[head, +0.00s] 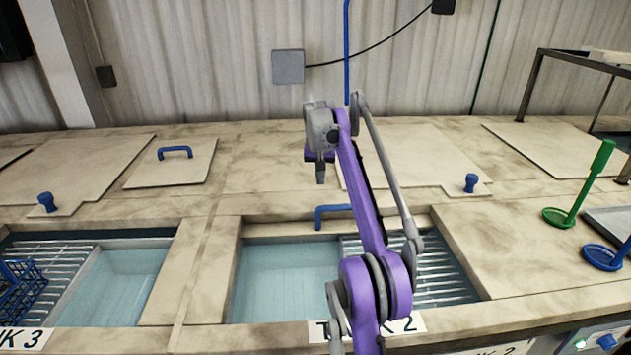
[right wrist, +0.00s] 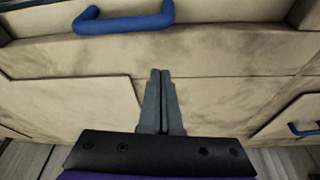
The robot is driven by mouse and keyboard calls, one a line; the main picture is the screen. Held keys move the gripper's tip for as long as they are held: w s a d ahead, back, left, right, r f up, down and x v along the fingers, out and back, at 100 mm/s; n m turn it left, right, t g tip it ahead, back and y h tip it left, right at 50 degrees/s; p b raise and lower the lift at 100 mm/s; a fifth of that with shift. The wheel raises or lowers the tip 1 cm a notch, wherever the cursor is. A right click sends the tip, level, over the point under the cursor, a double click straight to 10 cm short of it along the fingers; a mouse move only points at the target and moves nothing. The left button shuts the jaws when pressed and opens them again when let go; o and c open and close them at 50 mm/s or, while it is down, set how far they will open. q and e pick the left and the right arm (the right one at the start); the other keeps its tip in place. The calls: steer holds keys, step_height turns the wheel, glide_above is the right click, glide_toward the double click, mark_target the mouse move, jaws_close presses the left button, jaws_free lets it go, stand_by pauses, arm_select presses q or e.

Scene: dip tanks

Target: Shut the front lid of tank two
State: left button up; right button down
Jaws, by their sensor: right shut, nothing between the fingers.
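Tank two (head: 285,280) is open at the front, showing pale blue water and a metal rack on its right side; its label (head: 405,325) is partly hidden by my arm. A blue handle (head: 333,210) stands at the back edge of this opening, on a beige strip I take to be the edge of the raised or pushed-back front lid. The handle also shows at the top of the right wrist view (right wrist: 125,20). My right gripper (head: 320,178) points down behind the handle, shut and empty, apart from it. Its closed fingers (right wrist: 161,75) show over beige surface. My left gripper is out of view.
Tank three (head: 110,280) is open at the left with a blue basket (head: 20,285). A small lid with a blue handle (head: 175,152) lies behind it. Blue knobs (head: 47,202) (head: 471,183) stand on flat panels. Green (head: 590,180) and blue (head: 604,257) ladles are at the right.

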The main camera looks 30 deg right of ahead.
steer(key=b+x, duration=0.1)
steer(key=x, duration=0.7)
steer(key=shift+s, duration=0.15)
steer(key=shift+s+a+f+b, duration=0.2)
steer(key=shift+a+f+b, duration=0.05)
steer(key=shift+f+b, duration=0.1)
steer(key=s+a, duration=0.1)
steer(key=s+a+r+b, duration=0.1)
steer(key=shift+s, duration=0.3)
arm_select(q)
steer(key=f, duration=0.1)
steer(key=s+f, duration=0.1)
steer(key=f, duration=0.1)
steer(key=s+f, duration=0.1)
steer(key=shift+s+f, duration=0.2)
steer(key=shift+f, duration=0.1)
arm_select(e)
steer(key=shift+s+a, duration=0.1)
